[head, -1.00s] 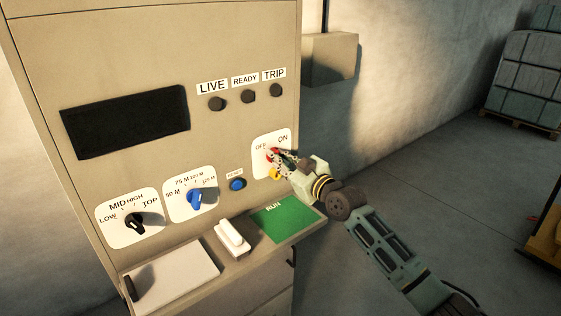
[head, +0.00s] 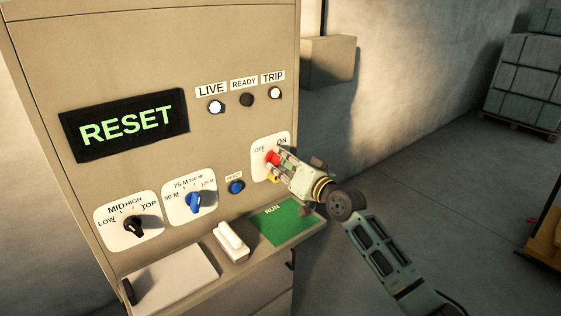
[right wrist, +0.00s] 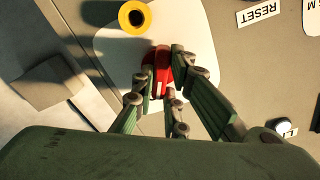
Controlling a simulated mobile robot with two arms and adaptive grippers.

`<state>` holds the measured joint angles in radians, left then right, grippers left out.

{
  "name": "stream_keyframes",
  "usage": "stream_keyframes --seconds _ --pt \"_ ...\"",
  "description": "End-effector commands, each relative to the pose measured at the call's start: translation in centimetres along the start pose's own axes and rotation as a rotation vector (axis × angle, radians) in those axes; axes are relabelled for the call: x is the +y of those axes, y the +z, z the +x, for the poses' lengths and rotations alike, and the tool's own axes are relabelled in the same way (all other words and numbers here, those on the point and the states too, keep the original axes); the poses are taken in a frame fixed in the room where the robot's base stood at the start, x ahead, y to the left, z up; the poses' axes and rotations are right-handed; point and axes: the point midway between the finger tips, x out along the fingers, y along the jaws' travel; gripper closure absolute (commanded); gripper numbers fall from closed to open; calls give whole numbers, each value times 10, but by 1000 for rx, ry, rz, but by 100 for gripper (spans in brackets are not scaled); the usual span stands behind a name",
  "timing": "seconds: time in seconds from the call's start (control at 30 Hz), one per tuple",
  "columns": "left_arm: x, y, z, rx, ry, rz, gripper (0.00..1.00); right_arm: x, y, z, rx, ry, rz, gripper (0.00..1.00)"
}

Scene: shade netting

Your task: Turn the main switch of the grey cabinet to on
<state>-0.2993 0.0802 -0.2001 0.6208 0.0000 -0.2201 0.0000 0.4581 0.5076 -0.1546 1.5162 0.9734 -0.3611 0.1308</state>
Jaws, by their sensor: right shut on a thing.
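The grey cabinet (head: 215,45) stands at the left and middle of the head view. Its main switch, a red knob (head: 271,158) on a white plate marked OFF and ON, is partly hidden by my right gripper (head: 280,163). In the right wrist view the right gripper's fingers (right wrist: 158,88) are closed on both sides of the red knob (right wrist: 156,62). The display (head: 126,125) reads RESET in green. The LIVE lamp (head: 217,107) and TRIP lamp (head: 275,93) are lit white; the READY lamp (head: 247,100) is dark. My left gripper is not in view.
A yellow ring-shaped part (right wrist: 134,17) sits close beside the switch. A blue reset button (head: 236,187), a blue dial (head: 194,202) and a black dial (head: 134,224) are left of it. A shelf below carries a white block (head: 231,240) and a green RUN card (head: 283,222).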

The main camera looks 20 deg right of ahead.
Motion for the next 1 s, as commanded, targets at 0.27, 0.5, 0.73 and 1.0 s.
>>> stream_keyframes --seconds 0.27,0.5,0.73,1.0 --pt "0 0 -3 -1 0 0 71 2 1 0 -2 2 178 100" --pt "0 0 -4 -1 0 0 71 2 1 0 -2 2 256 100" --pt "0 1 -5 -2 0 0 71 2 1 0 -2 2 279 100" --pt "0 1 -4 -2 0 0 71 2 1 0 -1 1 282 100"
